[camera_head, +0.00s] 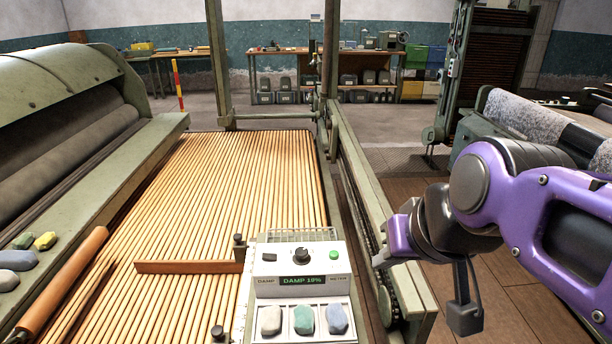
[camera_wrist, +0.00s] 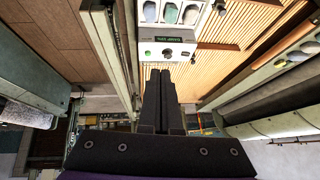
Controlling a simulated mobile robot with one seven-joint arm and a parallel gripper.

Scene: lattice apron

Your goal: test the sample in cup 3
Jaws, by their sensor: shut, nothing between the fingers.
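The damp meter (camera_head: 300,283) is a pale box with a dark knob (camera_head: 301,256), a green button (camera_head: 333,255) and a green display reading "DAMP 19%" (camera_head: 301,281). Below it are three cups holding a pale grey sample (camera_head: 271,320), a green sample (camera_head: 304,319) and a blue sample (camera_head: 337,318). I cannot read cup numbers. My gripper (camera_head: 378,260) is shut and empty, right of the meter and apart from it. In the wrist view my shut fingers (camera_wrist: 160,72) point toward the meter (camera_wrist: 168,49), which appears upside down beyond them.
A slatted wooden apron (camera_head: 225,180) fills the middle. A green rail with a chain (camera_head: 370,190) runs along its right side, close to my gripper. A wooden bar (camera_head: 188,267) lies left of the meter. Loose lumps (camera_head: 18,260) rest on the left machine's ledge.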

